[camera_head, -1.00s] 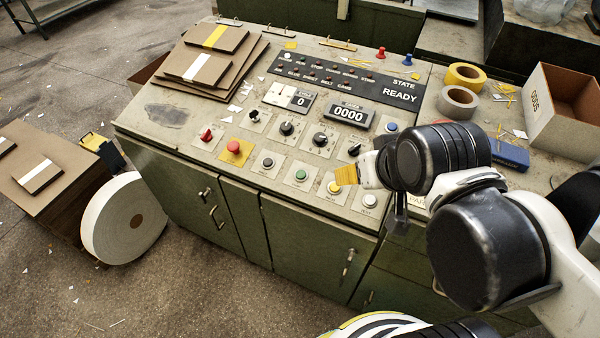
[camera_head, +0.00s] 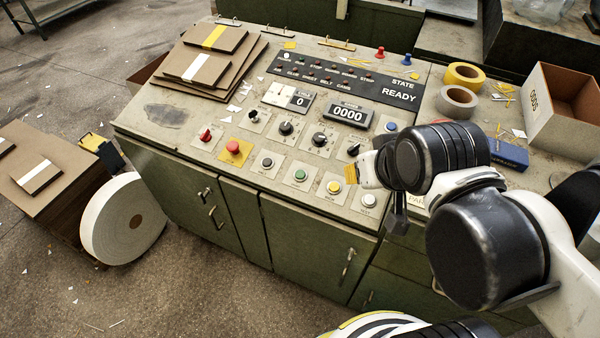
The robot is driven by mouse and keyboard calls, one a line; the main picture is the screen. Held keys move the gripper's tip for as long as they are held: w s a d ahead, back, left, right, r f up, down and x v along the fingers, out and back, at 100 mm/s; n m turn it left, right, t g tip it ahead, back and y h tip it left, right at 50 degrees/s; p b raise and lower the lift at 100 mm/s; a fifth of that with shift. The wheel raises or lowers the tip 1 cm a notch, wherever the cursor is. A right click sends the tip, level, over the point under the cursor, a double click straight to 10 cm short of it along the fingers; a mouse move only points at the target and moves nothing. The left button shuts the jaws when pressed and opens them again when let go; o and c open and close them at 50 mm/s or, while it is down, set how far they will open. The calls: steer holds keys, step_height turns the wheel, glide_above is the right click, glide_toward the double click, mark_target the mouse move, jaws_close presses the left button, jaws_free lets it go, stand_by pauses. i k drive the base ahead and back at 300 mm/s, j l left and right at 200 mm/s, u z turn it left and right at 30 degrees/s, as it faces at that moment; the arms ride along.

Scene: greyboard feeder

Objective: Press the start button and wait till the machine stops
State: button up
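The control panel (camera_head: 215,165) slopes on top of a green cabinet. On its lower row are a grey button (camera_head: 267,162), a green button (camera_head: 300,175), a yellow button (camera_head: 334,187) and a white button (camera_head: 368,199); the small labels are mostly too blurred to read. The display (camera_head: 399,94) reads STATE READY, and the counter (camera_head: 348,114) reads 0000. My gripper (camera_head: 358,173), with a yellow tip part, is above the panel's right side, right of the green button and just above and right of the yellow one. Its fingers are too hidden to judge their opening.
A red mushroom button (camera_head: 233,147) on a yellow plate and several knobs stand on the panel. Board stacks (camera_head: 205,70) lie at its back left. Tape rolls (camera_head: 457,101) and an open cardboard box (camera_head: 560,105) are at the right. A white roll (camera_head: 105,220) stands at the left.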

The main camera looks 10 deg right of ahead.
mark_target(300, 174)
steer(key=k+j+z, duration=0.15)
steer(key=z, duration=0.2)
steer(key=k+j+z, duration=0.1)
steer(key=z, duration=0.25)
steer(key=k+z, duration=0.15)
steer(key=z, duration=0.2)
